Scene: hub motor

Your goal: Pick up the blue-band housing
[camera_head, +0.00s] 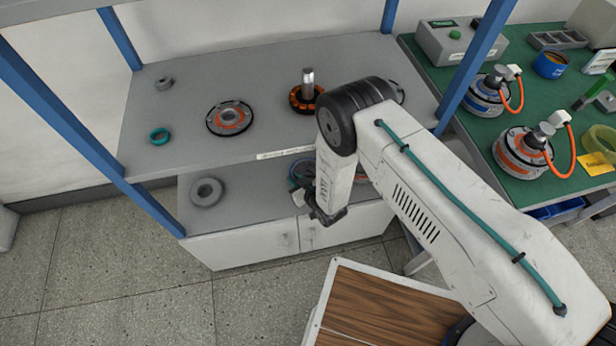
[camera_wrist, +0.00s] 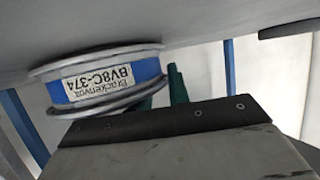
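The blue-band housing (camera_wrist: 80,90) shows large in the wrist view, which is upside down. In the head view my gripper (camera_head: 326,213) is at the lower shelf's front edge. A part with some blue (camera_head: 298,172) shows there behind my arm, mostly hidden.
The upper shelf (camera_head: 200,75) overhangs the lower shelf (camera_head: 235,215), between blue posts (camera_head: 155,210). A grey ring (camera_head: 206,192) lies on the lower shelf, left. The upper shelf holds an orange-and-grey disc (camera_head: 230,118) and other parts. A green bench (camera_head: 510,95) stands right.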

